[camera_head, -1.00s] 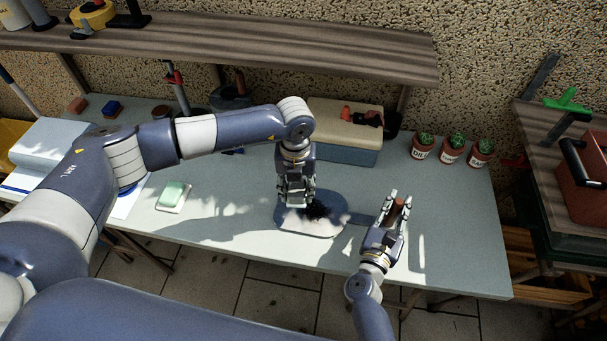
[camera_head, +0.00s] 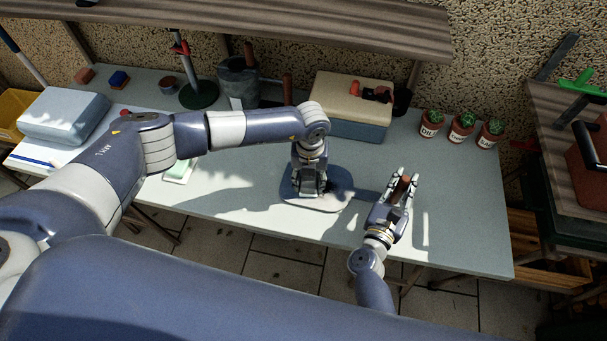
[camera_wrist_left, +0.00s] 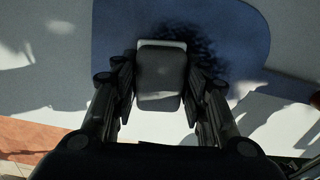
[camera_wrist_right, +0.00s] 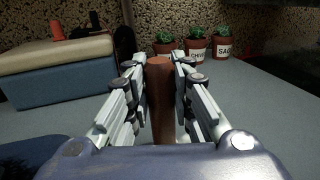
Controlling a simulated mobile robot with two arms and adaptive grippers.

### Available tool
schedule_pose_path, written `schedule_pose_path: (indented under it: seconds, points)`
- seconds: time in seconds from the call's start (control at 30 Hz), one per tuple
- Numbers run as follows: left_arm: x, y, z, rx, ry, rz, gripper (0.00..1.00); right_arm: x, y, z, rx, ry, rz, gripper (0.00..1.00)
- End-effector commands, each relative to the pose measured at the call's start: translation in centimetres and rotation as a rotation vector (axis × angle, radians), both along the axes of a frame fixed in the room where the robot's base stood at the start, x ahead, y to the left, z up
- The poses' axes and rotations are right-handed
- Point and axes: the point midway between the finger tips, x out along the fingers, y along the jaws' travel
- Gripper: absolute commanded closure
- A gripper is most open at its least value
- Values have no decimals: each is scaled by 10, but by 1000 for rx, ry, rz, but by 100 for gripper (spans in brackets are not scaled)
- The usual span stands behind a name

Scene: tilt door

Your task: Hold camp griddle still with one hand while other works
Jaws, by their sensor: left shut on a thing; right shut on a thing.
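The camp griddle (camera_head: 343,188), a flat blue-grey plate with rounded corners, lies on the workbench. Its surface with a speckled black patch also shows in the left wrist view (camera_wrist_left: 245,35). My left gripper (camera_head: 310,188) points down over the plate, shut on a dark grey block (camera_wrist_left: 162,72) with a pale edge. The block is over the plate, beside the black patch; its underside is hidden. My right gripper (camera_head: 402,186) is right of the plate, shut on a brown handle (camera_wrist_right: 161,95). The handle's joint with the plate is hidden.
A cream-and-blue box (camera_head: 345,120) and potted cacti (camera_head: 461,128) stand behind. A shelf (camera_head: 270,25) overhangs the back. The bench right of my right gripper is clear.

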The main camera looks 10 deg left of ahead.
Motion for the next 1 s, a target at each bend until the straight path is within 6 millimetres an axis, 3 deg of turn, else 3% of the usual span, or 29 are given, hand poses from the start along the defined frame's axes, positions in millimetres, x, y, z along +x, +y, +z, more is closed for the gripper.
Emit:
schedule_pose_path:
  seconds: [1.0]
  points:
    - [3,-91,0,0,-1,2,85,-2,1,-6,1,12,4,100]
